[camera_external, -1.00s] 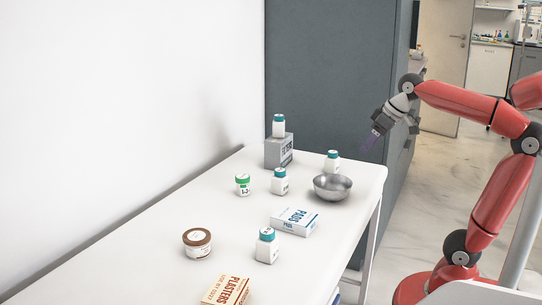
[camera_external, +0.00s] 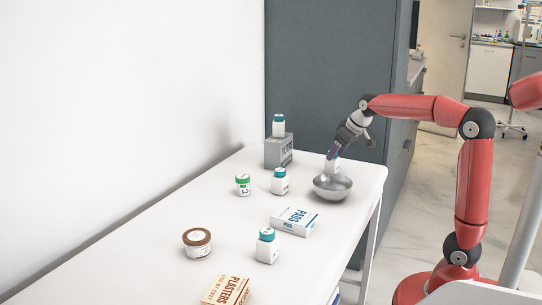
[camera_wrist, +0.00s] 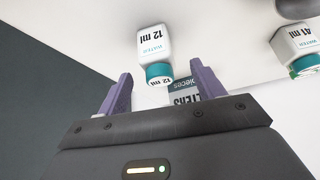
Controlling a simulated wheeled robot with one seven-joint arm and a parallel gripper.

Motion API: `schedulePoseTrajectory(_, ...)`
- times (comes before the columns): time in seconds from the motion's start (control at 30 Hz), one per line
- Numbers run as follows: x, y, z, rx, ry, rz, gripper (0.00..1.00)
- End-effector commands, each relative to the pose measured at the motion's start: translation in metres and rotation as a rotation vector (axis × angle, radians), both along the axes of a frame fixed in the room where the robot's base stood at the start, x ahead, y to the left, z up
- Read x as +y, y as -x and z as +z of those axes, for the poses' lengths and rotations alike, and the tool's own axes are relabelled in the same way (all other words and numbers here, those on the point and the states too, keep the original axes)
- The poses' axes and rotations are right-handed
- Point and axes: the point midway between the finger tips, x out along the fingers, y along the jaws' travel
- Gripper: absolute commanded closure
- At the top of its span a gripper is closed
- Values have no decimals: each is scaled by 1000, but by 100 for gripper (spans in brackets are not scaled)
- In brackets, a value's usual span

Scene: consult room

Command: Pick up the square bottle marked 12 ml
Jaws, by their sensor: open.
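The square white bottle marked 12 ml, with a teal cap, stands upright on the table in the wrist view (camera_wrist: 154,45), appearing upside down there. In the external view the bottle (camera_external: 333,167) is behind the metal bowl, partly hidden by the bowl and my fingers. My gripper (camera_external: 333,154) is at the bottle's cap in that view, tilted down. In the wrist view my gripper (camera_wrist: 162,88) is open and empty. The cap lines up with the gap between the purple fingers, just ahead of them. I see no contact.
The metal bowl (camera_external: 332,187) stands just in front of the bottle. A grey box (camera_external: 279,150) with a bottle (camera_external: 279,126) on top is behind. A similar bottle (camera_wrist: 297,45) stands to one side. A pads box (camera_external: 295,221) and another bottle (camera_external: 267,246) are nearer.

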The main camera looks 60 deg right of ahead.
Motion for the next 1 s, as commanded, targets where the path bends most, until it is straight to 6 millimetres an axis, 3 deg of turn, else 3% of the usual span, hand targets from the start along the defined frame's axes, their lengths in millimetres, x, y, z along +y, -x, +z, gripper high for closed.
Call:
schedulePoseTrajectory(0.4, -7, -28, -46, 2, 0, 0, 32)
schedulePoseTrajectory(0.67, -8, -30, -49, 0, 1, 0, 32)
schedulePoseTrajectory(1.0, -8, -30, -49, 0, 0, 1, 74)
